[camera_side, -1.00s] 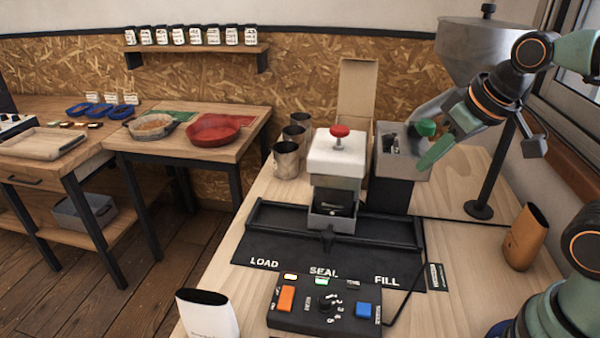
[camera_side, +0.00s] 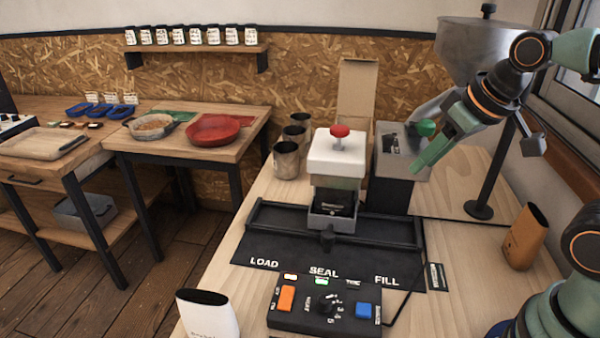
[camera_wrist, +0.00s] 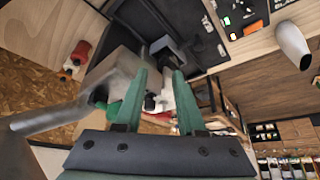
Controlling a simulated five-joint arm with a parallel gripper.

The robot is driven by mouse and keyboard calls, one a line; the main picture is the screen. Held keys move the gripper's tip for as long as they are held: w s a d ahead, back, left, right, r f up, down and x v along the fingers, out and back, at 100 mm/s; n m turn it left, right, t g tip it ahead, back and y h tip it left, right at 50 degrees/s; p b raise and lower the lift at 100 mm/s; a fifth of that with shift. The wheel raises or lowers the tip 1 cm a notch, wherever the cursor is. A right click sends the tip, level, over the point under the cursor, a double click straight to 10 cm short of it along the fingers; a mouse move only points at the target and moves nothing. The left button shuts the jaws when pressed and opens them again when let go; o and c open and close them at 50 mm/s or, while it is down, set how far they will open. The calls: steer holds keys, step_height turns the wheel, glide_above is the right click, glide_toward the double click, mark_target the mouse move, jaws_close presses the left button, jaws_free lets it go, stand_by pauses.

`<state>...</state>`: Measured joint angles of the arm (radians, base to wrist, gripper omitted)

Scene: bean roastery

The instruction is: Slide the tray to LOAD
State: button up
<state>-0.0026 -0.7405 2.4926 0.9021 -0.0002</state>
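The tray (camera_side: 322,222) is a small grey open box with a dark pouch in it. It stands under the white press head (camera_side: 337,152) with the red knob, at the middle of the black rail base, behind the word SEAL. A dark upright knob (camera_side: 328,238) shows at its front. My gripper (camera_side: 428,158) hangs in the air to the right of the press, apart from the tray. In the wrist view its two green fingers (camera_wrist: 160,78) stand apart with nothing clearly held between them.
A grey machine (camera_side: 392,178) with a green ball lever (camera_side: 426,128) stands beside my gripper, under a metal hopper (camera_side: 478,50). A control box (camera_side: 325,312) sits in front of the rail base.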

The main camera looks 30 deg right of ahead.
steer(key=shift+o, duration=1.4)
steer(key=shift+w+a, duration=0.2)
steer(key=shift+w, duration=0.1)
steer(key=n+g, duration=0.4)
steer(key=g, duration=0.2)
glide_above(328, 235)
step_height(328, 235, down, 7)
step_height(328, 235, down, 12)
steer(key=shift+w+d+r, duration=0.1)
steer(key=shift+d, duration=0.05)
steer(key=shift+c, duration=0.4)
steer(key=c, duration=1)
